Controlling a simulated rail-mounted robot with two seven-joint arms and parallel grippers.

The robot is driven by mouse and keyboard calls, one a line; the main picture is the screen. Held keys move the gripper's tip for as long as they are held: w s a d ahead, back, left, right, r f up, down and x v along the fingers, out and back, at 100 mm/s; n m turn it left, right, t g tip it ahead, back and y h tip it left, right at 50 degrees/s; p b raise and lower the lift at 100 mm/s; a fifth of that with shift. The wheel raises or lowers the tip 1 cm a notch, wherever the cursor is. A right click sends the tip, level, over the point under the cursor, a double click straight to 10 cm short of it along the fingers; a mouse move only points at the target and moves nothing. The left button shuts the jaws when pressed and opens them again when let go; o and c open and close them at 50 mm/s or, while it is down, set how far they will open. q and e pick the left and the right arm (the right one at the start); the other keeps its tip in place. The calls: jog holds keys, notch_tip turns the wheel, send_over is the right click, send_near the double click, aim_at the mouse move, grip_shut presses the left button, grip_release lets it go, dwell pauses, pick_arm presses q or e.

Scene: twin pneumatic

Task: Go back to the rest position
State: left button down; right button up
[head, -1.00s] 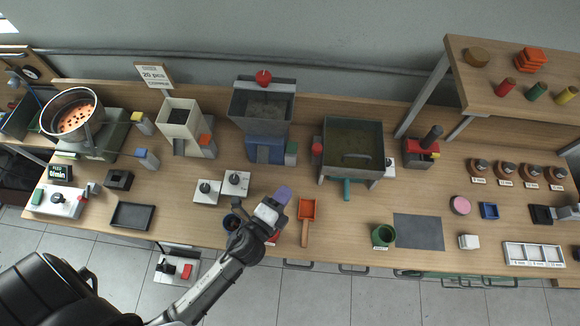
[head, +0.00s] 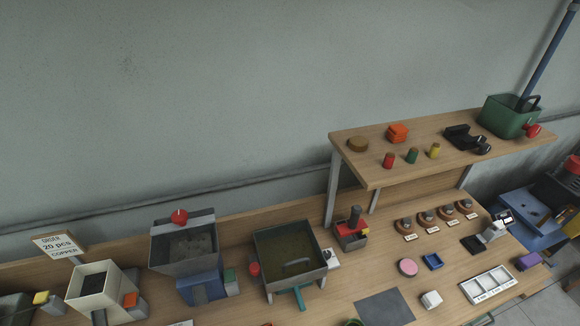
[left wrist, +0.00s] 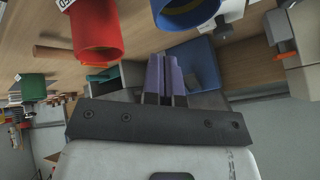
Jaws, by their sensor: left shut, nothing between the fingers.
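My left gripper (left wrist: 165,66) shows in the left wrist view. Its two purple fingers are together with nothing between them. A red cup-like container (left wrist: 96,30) and a blue cup-like container (left wrist: 186,10) are close by at the top of that view, apart from the fingers. A blue surface (left wrist: 203,62) lies behind the fingertips. Neither of my arms is in the head view now, and my right gripper shows in no view.
The head view shows the bench's back with a blue-based hopper (head: 187,254), a grey bin (head: 290,257) and a cream hopper (head: 98,289). A raised wooden shelf (head: 372,177) carries small items and a green crate (head: 509,116). A grey mat (head: 385,307) is bare.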

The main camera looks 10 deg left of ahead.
pick_arm(q)
jog(key=s+d+n+g+h, duration=0.1)
jog(key=s+g+h, duration=0.15)
jog(key=s, duration=0.25)
notch_tip(320, 180, up, 21)
jog(key=p, duration=2.1)
jog(key=shift+s+d+n+g+y, duration=0.2)
jog(key=shift+d+n+g+y, duration=0.1)
jog(key=shift+d+g+y, duration=0.05)
jog(key=shift+r, duration=0.1)
